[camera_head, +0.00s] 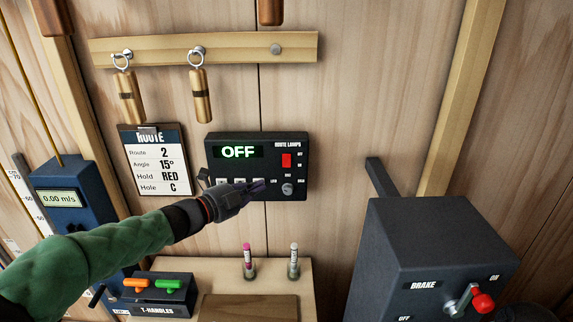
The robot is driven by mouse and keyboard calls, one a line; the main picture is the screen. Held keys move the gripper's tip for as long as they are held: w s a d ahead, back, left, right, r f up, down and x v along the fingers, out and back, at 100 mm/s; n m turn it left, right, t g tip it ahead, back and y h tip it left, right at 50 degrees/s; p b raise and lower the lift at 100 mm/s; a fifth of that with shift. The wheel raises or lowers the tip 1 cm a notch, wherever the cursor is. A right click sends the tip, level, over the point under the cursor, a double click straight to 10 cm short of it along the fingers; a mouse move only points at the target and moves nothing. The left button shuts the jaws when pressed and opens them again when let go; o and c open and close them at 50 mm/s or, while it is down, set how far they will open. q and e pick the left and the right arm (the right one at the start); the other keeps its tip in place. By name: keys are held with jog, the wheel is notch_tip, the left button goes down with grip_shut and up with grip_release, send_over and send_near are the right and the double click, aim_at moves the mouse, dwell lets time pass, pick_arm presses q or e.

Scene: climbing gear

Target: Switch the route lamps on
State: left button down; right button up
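The dark route lamps box (259,140) is on the wooden wall. Its display (238,152) reads OFF in green. A red rocker switch (286,160) is at its upper right, beside small OFF and ON labels. A round knob (288,189) is below the switch. My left gripper (262,186), dark and glove-like, is in front of the box's lower part, its tips just left of the knob. Its fingers look closed together with nothing held. It hides part of the lower button row. Whether it touches the box I cannot tell.
A route card (156,165) hangs left of the box, below two hanging brass cylinders. A brake box (430,250) with a red-tipped lever is at lower right. A T-handles holder (160,308) and two small tubes stand below. A dark shape at the lower right edge may be my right gripper.

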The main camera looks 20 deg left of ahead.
pick_arm(q)
jog(key=s, duration=0.1)
send_near(287, 161)
jog(key=w+d+f, duration=0.2)
jog(key=w+d, duration=0.1)
jog(key=d, duration=0.2)
jog(key=shift+w+a+r, duration=0.1)
jog(key=shift+w+a, duration=0.1)
jog(key=shift+w, duration=0.85)
pick_arm(e)
jog(key=shift+s+r, duration=0.25)
jog(key=shift+s, duration=0.05)
jog(key=shift+f, duration=0.1)
